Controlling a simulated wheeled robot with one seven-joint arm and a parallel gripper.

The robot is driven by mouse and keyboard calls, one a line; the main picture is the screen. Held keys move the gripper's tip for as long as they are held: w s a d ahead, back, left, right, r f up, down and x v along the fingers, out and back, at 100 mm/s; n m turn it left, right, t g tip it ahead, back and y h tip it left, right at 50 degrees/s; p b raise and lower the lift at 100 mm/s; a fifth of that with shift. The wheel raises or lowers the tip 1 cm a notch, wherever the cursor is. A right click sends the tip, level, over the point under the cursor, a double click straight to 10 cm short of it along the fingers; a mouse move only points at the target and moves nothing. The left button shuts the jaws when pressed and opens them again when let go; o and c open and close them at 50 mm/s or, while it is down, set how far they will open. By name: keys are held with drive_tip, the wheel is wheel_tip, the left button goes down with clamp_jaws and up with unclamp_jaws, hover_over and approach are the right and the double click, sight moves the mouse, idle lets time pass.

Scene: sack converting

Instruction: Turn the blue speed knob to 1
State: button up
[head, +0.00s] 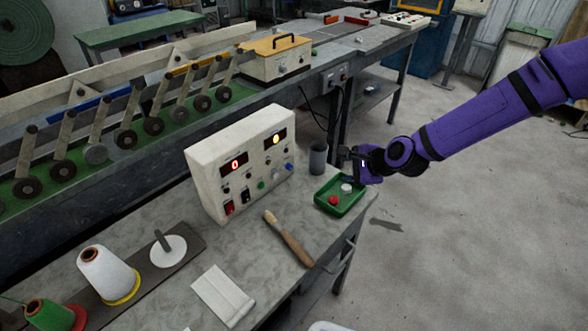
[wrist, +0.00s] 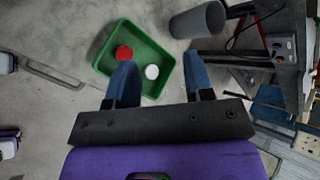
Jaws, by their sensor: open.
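The cream control box (head: 228,180) stands on the grey bench in the head view. A small blue knob (head: 289,167) sits at the right end of its front panel, below the right display. Its pointer and scale are too small to read. The left display (head: 234,163) shows a red 0; the right display (head: 275,139) shows a yellow digit that I cannot read surely. My gripper (head: 352,163) is right of the box, above the green tray and apart from the knob. In the wrist view my gripper (wrist: 161,72) has its blue fingers spread, with nothing held. The knob is outside the wrist view.
A green tray (head: 335,208) holds a red cap (head: 333,200) and a white cap (head: 347,188). A grey cup (head: 318,158) stands between box and gripper. A wooden-handled tool (head: 288,238) lies before the box. Thread cones (head: 105,275) stand at left.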

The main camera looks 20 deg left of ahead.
sight(291, 168)
drive_tip(key=a+f+m+t+y, duration=0.1)
drive_tip(key=a+f+m, duration=0.1)
drive_tip(key=a+m, duration=0.1)
drive_tip(key=a+f+m+t+y, duration=0.1)
drive_tip(key=a+f+m, duration=0.1)
drive_tip(key=a+m, duration=0.1)
drive_tip(key=w+a+f+m, duration=0.1)
drive_tip(key=a+f+m, duration=0.1)
drive_tip(key=a+m, duration=0.1)
drive_tip(key=shift+f+m+t+y, duration=0.35)
drive_tip(key=shift+m+t+y, duration=0.05)
drive_tip(key=shift+m, duration=0.1)
drive_tip(key=x, duration=1)
drive_tip(key=shift+w+a, duration=0.1)
drive_tip(key=shift+a, duration=0.1)
drive_tip(key=shift+c, duration=0.3)
clamp_jaws()
